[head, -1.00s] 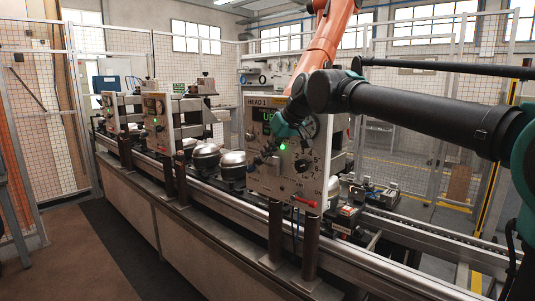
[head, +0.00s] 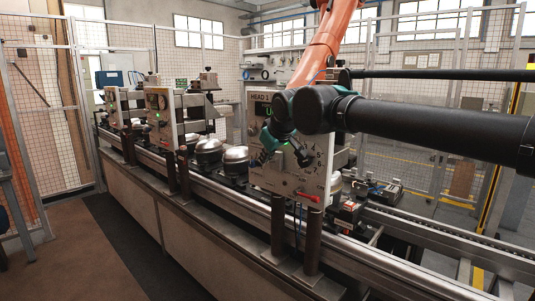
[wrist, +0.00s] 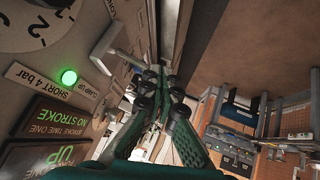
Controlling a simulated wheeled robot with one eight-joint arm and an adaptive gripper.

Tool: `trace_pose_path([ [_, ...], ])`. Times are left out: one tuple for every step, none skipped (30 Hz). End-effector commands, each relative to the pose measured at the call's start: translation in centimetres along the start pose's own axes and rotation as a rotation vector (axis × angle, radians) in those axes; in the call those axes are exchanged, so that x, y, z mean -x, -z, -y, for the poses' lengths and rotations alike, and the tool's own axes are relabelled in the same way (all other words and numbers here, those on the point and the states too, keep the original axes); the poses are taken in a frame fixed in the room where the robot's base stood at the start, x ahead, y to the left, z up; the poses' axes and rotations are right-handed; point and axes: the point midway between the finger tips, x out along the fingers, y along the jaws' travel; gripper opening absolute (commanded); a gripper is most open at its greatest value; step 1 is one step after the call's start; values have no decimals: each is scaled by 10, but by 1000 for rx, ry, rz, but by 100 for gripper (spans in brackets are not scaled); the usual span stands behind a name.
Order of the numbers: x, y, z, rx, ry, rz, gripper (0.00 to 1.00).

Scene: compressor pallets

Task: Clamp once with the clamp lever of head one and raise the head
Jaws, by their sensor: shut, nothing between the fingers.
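Head one is a pale upright panel (head: 285,182) marked HEAD 1, with a green display that my arm partly covers. A numbered dial shows on its right side. A red-handled lever (head: 308,196) sticks out at its lower right; I cannot tell whether it is the clamp lever. My gripper (head: 261,158) is shut and empty in front of the panel's left part. In the wrist view the closed fingers (wrist: 160,78) point along the panel face. There, a lit green lamp (wrist: 68,77) sits by labels reading CLAMP UP and SHORT 4 bar. The display reads NO STROKE and UP.
Two dark posts (head: 278,228) stand before head one. Rounded metal compressors (head: 236,158) sit on the conveyor to its left. Other heads (head: 160,118) stand farther left. An orange robot arm (head: 330,40) rises behind. Mesh fencing surrounds the line; the floor at front left is clear.

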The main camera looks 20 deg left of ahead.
Motion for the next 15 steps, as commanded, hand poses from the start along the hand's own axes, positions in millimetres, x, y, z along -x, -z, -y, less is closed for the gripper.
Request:
trace_pose_path([
  [-3, -3, 6, 33, -33, -11, 0],
  [-4, -4, 8, 52, -54, -15, 0],
  [-6, -7, 9, 74, -83, -22, 0],
  [-8, -8, 11, 92, -105, -27, 0],
  [-10, -10, 12, 109, -126, -32, 0],
  [-12, -12, 13, 132, -155, -39, 0],
  [-14, -13, 15, 148, -176, -44, 0],
  [-15, -15, 16, 164, -196, -48, 0],
  [-18, -17, 17, 185, -223, -54, 0],
  [-19, -18, 18, 202, -243, -59, 0],
  [-21, -20, 18, 215, -262, -63, 0],
  [-23, -22, 19, 235, -286, -68, 0],
  [-24, -23, 19, 248, -303, -72, 0],
  [-26, -25, 20, 262, -320, -75, 0],
  [-28, -26, 20, 279, -341, -80, 0],
])
